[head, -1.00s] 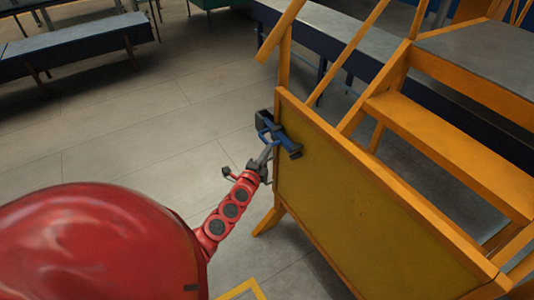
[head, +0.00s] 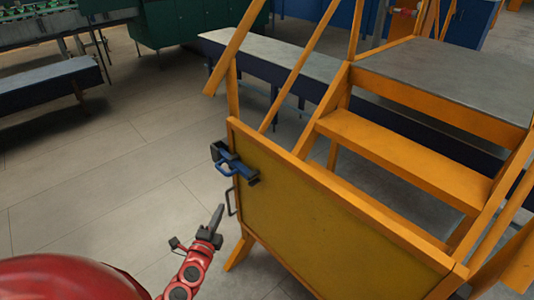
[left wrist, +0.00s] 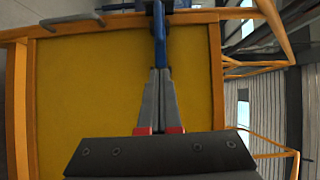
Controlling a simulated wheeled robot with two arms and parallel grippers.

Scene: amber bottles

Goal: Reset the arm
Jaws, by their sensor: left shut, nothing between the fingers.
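My left gripper (head: 217,215) is at the end of my red arm in the lower left of the head view. Its fingers are shut with nothing between them. It is apart from the blue handle (head: 228,165) on the yellow panel (head: 320,230), below and left of it. In the left wrist view the closed fingers (left wrist: 158,85) point up the picture toward the blue handle (left wrist: 159,25), in front of the yellow panel (left wrist: 85,90). My right gripper is not in view.
An orange stair frame (head: 400,155) with grey-topped platform (head: 450,85) fills the right. A long bench (head: 270,60) runs behind it. Another bench (head: 45,90) stands at the far left. The floor (head: 110,180) between is open.

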